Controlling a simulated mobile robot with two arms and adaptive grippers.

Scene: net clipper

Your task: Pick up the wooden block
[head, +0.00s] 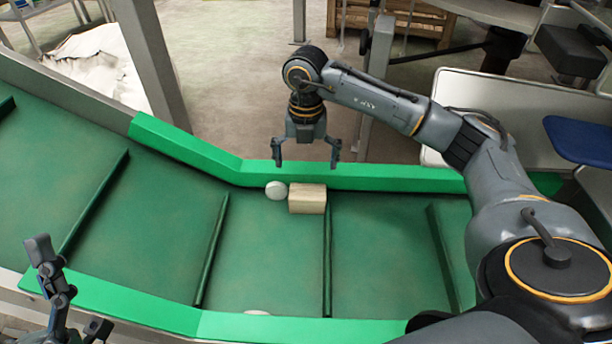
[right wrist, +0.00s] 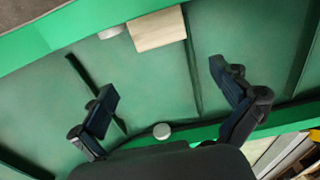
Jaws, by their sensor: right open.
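The wooden block (head: 307,198), pale and box-shaped, lies on the green conveyor belt against its far rail. It shows at the top of the right wrist view (right wrist: 157,29). My right gripper (head: 306,162) is open and empty, fingers pointing down, above the far rail and apart from the block. In the right wrist view its fingers (right wrist: 163,82) are spread over bare belt, with the block beyond them. My left gripper (head: 72,292) is at the lower left of the head view, fingers apart and empty, far from the block.
A white round object (head: 276,190) sits just left of the block. Another white object (head: 257,312) is at the near rail (head: 270,328), partly hidden in the head view. Raised cleats (head: 327,260) cross the belt (head: 265,258), one close to the block. The belt in front of the block is clear.

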